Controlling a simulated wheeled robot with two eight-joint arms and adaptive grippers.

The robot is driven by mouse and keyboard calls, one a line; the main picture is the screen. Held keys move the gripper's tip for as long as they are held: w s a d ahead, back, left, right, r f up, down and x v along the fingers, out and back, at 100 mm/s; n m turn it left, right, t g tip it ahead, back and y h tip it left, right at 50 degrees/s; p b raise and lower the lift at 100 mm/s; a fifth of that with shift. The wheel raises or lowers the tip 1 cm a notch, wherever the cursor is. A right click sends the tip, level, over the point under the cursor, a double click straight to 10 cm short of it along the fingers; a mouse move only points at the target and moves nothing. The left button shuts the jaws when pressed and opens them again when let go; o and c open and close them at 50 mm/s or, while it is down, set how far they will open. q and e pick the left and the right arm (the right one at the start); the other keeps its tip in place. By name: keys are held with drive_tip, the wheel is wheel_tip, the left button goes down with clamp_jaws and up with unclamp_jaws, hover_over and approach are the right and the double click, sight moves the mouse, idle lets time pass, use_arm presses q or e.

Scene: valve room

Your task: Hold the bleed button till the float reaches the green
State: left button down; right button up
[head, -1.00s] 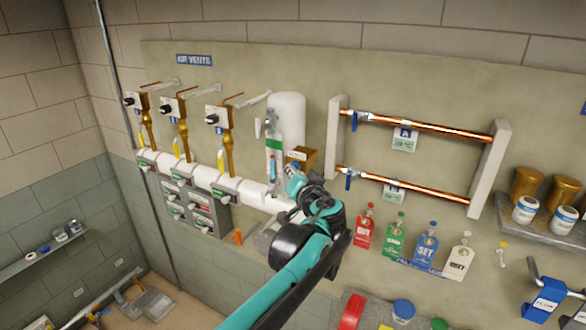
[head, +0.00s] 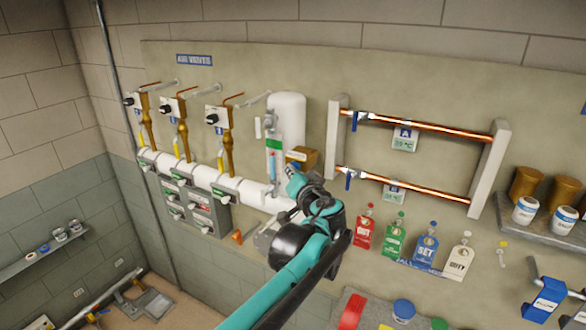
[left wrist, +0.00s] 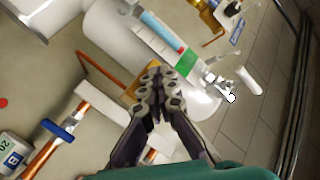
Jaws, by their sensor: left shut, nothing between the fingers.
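The white tank (head: 288,118) has an upright sight gauge (head: 274,146) on its front, with a green band (head: 274,143) near the top. In the left wrist view the gauge shows tilted. Its cyan column ends at a small red float (left wrist: 182,48), just short of the green band (left wrist: 187,62). A brass box (head: 303,156) sits beside the tank's lower right. My left gripper (head: 293,176) is shut and empty, its tips in front of this box. It shows in the left wrist view too (left wrist: 154,82), covering most of the box. I cannot see the bleed button or tell contact.
A white pipe (head: 225,186) runs left from the tank, below several brass valves. A copper pipe rack (head: 420,125) stands to the right. Coloured tags (head: 395,240) hang below it, and a shelf of jars (head: 540,222) is at the far right.

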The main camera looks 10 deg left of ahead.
use_arm(q)
drive_tip(key=shift+s, duration=0.1)
idle(0.5)
drive_tip(key=shift+s+a, duration=0.3)
drive_tip(key=shift+s, duration=0.45)
drive_tip(key=s, duration=0.1)
drive_tip(key=s+a, duration=0.1)
drive_tip(key=s, duration=0.2)
drive_tip(key=shift+s+a+p, duration=0.3)
drive_tip(key=shift+a, duration=0.05)
idle(2.4)
